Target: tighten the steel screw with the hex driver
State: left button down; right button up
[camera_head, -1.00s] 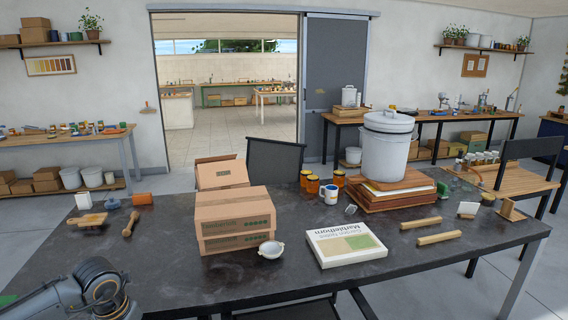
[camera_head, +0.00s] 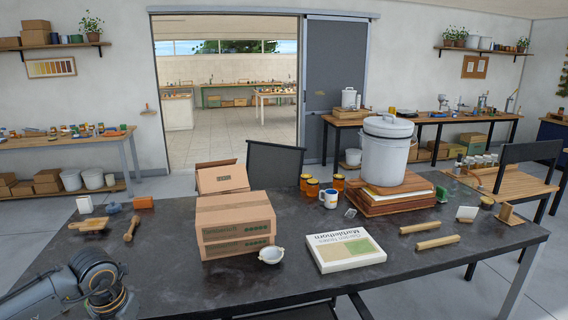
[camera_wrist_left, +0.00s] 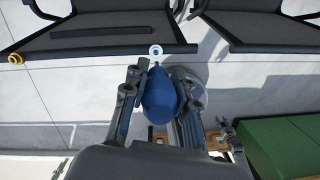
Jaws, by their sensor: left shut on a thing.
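My left gripper (camera_wrist_left: 158,85) shows in the left wrist view with its two fingers closed around a blue, rounded handle (camera_wrist_left: 160,98), which looks like the hex driver's. The handle's tip points away from the palm; a shaft cannot be made out clearly. A small pale ring (camera_wrist_left: 155,50) shows just beyond the tip, apparently apart from it; I cannot tell what it is. I cannot make out the steel screw in either view. In the head view only my left arm shows, at the lower left, with its gripper out of frame. My right gripper is in neither view.
A green block (camera_wrist_left: 285,145) lies right of my left gripper.

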pick_arm(q)
jog(key=shift+r+p, duration=0.95)
jog(key=shift+r, duration=1.05)
